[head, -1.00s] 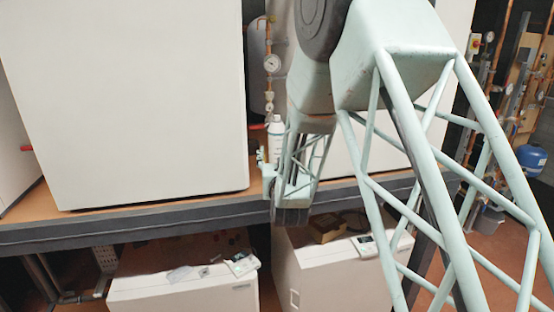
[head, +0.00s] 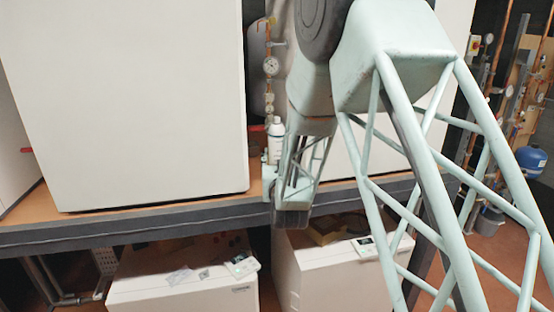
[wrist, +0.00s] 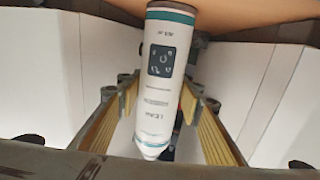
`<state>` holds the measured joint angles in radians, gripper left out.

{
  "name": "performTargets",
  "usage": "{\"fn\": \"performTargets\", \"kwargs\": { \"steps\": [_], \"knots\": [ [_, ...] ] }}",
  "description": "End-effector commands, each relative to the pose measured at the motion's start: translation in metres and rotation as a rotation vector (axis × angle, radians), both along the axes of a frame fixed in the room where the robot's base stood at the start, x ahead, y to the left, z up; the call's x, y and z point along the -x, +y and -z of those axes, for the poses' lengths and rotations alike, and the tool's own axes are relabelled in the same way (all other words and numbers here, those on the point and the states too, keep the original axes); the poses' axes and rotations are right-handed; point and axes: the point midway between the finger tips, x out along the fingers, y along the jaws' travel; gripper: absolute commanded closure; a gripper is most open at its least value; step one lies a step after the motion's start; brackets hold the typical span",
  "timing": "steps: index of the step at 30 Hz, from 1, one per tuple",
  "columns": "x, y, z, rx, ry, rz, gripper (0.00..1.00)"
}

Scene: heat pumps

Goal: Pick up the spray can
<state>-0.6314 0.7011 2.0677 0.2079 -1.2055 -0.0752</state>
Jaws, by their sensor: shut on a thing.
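The spray can (wrist: 166,85) is white with teal bands and a dark square label. It fills the middle of the wrist view, where it appears upside down, with its tapered end toward the bottom of the picture. My gripper (wrist: 160,100) has its yellow-padded fingers on either side of the can and is shut on it. In the head view the can (head: 276,136) stands upright beside my forearm, above the shelf. Its lower end is partly hidden by my gripper. I cannot tell whether it touches the shelf.
A large white unit (head: 130,100) stands on the wooden shelf (head: 120,221), left of the can. A pressure gauge and copper pipe (head: 270,67) are behind it. White units (head: 185,280) stand below the shelf. Another white panel (wrist: 50,80) is close to my gripper.

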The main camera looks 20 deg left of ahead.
Motion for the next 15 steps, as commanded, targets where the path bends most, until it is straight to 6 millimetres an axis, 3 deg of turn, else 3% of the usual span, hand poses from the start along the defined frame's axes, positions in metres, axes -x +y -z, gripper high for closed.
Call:
{"fn": "performTargets", "kwargs": {
  "steps": [15],
  "knots": [
    [0.000,0.000,-0.019,-0.002,-0.002,0.000,0.85]
  ]
}}
